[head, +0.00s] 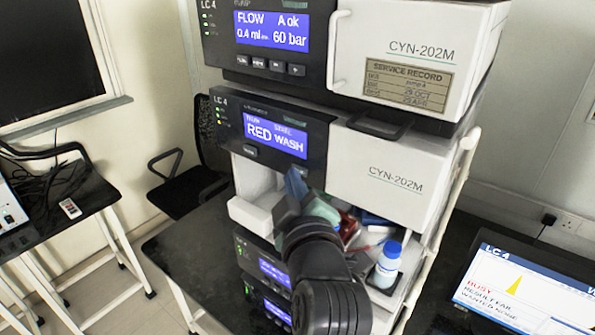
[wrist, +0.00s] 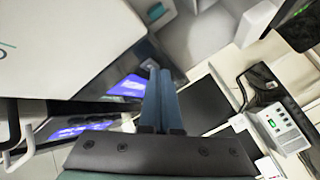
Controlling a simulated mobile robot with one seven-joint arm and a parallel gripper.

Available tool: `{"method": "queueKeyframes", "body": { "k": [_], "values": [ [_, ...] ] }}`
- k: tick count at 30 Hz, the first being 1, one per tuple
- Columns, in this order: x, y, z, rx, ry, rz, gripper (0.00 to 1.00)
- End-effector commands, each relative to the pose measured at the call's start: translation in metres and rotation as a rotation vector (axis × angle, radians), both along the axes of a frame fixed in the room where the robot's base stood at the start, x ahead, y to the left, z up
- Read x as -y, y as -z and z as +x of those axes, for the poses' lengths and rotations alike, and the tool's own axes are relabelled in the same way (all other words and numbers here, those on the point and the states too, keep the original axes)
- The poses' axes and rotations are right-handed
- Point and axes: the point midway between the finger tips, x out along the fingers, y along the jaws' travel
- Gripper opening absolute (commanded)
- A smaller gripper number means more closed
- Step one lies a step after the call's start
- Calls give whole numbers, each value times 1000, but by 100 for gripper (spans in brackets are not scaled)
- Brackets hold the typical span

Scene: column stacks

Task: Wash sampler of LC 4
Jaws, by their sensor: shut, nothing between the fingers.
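The LC 4 sampler (head: 400,180) is the second module down in the stack, marked CYN-202M. Its blue display (head: 275,136) reads RED WASH, with smaller text above that I cannot read surely. A small key (head: 250,150) shows below the display's left end. My gripper (head: 296,180) is in front of the sampler, just below its display panel; whether it touches anything I cannot tell. My arm hides part of the modules below. In the wrist view my gripper (wrist: 160,72) has its two blue fingers together with nothing between them.
The pump module (head: 415,50) on top shows FLOW, A ok, 60 bar. A blue-capped bottle (head: 388,265) stands low in the stack, right of my arm. A monitor (head: 530,285) at right reads LC 4, BUSY. A chair (head: 185,185) and a side table (head: 50,215) stand left.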

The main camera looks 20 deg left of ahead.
Motion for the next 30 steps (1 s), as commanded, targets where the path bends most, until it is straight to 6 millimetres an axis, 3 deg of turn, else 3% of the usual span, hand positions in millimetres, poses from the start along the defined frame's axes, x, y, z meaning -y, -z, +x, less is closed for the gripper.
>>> {"method": "queueKeyframes", "body": {
  "k": [11,30],
  "values": [
    [1,0,1,-1,1,0,0],
    [-5,0,-15,-1,1,0,0]
  ]
}}
